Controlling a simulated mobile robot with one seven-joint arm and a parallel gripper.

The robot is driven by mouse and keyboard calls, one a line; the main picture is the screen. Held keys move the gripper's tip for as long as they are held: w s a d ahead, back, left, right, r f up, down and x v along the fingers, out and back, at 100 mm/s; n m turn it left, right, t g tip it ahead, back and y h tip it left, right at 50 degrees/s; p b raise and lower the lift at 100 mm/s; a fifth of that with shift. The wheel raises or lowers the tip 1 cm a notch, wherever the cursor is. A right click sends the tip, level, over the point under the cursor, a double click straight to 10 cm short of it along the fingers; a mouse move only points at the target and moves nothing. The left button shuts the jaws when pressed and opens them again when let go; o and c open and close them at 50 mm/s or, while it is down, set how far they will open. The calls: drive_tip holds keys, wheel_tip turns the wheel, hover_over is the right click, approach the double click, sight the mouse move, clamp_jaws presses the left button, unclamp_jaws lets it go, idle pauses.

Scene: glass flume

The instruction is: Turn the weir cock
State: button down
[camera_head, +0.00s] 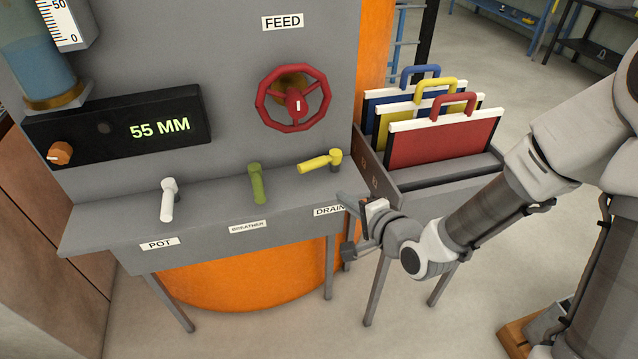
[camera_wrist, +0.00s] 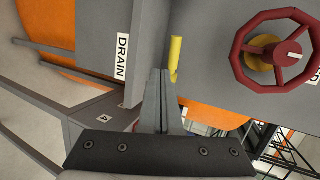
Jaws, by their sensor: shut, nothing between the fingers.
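No label reading "weir" can be made out. Three cocks stand on the grey ledge. The white cock (camera_head: 168,200) is above the POT label and points toward the front. The green cock (camera_head: 258,184) is above a small label, hard to read, and also points toward the front. The yellow cock (camera_head: 318,163) is above the DRAIN label (camera_head: 330,211) and points left along the ledge. In the wrist view the yellow cock (camera_wrist: 176,52) shows just beyond the fingertips. My gripper (camera_head: 343,197) is shut and empty at the ledge's right end, apart from the yellow cock.
A red FEED handwheel (camera_head: 293,99) is on the panel above the ledge. A display box (camera_head: 118,128) reading 55 MM has an orange knob. A rack (camera_head: 385,176) of coloured boards with handles stands to the right, close behind my gripper.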

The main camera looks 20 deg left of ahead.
sight(308, 170)
drive_tip(key=b+x, duration=0.2)
drive_tip(key=x, duration=0.6)
drive_tip(key=shift+a+f, duration=0.15)
drive_tip(key=shift+w+a+r, duration=0.35)
drive_tip(key=shift+w+a, duration=0.4)
drive_tip(key=shift+w, duration=0.15)
drive_tip(key=shift+w+a+r, duration=0.15)
drive_tip(key=shift+w+a, duration=0.35)
drive_tip(key=shift+w+a+b, duration=0.2)
drive_tip(key=shift+a+b, duration=0.15)
drive_tip(key=shift+a, duration=0.2)
drive_tip(key=shift+w+a+b, duration=0.2)
drive_tip(key=shift+a+b, duration=0.15)
drive_tip(key=shift+a, duration=0.2)
drive_tip(key=shift+s, duration=0.1)
